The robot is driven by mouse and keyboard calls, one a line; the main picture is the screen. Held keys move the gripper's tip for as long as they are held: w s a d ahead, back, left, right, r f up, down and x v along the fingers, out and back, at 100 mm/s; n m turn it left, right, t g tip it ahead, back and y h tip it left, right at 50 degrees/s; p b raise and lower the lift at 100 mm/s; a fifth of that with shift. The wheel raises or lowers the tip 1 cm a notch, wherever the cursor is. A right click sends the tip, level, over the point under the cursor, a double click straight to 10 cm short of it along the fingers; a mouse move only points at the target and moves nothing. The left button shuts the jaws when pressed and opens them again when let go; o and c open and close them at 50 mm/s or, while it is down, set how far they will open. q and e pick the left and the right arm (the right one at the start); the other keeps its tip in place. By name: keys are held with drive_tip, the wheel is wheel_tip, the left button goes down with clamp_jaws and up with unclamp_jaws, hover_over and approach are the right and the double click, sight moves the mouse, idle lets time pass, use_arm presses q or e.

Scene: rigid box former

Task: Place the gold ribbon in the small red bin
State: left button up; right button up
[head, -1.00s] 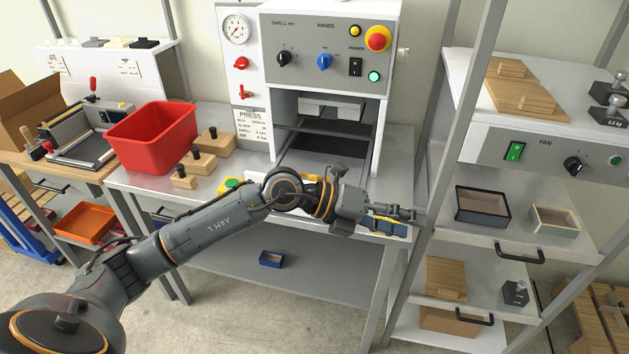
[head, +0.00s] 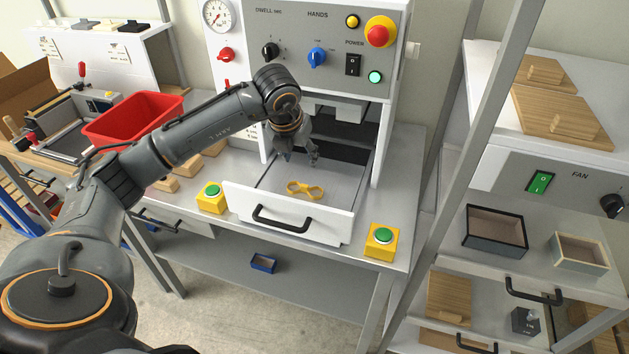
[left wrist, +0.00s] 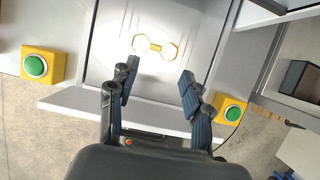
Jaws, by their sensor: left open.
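The gold ribbon (head: 305,190), a flat bow shape, lies on the grey floor of the press drawer; it also shows in the left wrist view (left wrist: 155,47). My left gripper (head: 299,158) is open and empty above the drawer, behind and above the ribbon in the head view. In the left wrist view its two fingers (left wrist: 158,84) are spread apart, with the ribbon beyond them. My right gripper is not in view.
The drawer front with its black handle (head: 281,219) sticks out toward me. Yellow boxes with green buttons flank it, one left (head: 212,197) and one right (head: 382,241). The press housing (head: 334,22) rises above. Wooden blocks (head: 165,184) lie near the bin. A shelf rack (head: 545,245) stands at right.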

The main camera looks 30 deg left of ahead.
use_arm(q)
drive_tip(key=p, duration=0.2)
approach(305, 185)
drive_tip(key=shift+x, duration=1.2)
drive_tip(key=p+x, duration=0.1)
drive_tip(key=x, duration=0.2)
drive_tip(key=shift+f+p, duration=0.1)
drive_tip(key=shift+p, duration=0.2)
drive_tip(key=shift+x, duration=1.1)
drive_tip(key=shift+w+a+f, duration=0.1)
drive_tip(key=shift+w+f, duration=0.1)
drive_tip(key=shift+f, duration=0.2)
drive_tip(key=shift+c, duration=0.4)
drive_tip(key=c, duration=0.8)
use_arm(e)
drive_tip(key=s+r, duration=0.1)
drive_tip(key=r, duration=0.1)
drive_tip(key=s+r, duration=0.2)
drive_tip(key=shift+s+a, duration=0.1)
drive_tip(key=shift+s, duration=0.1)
use_arm(q)
drive_tip(key=shift+r, duration=0.15)
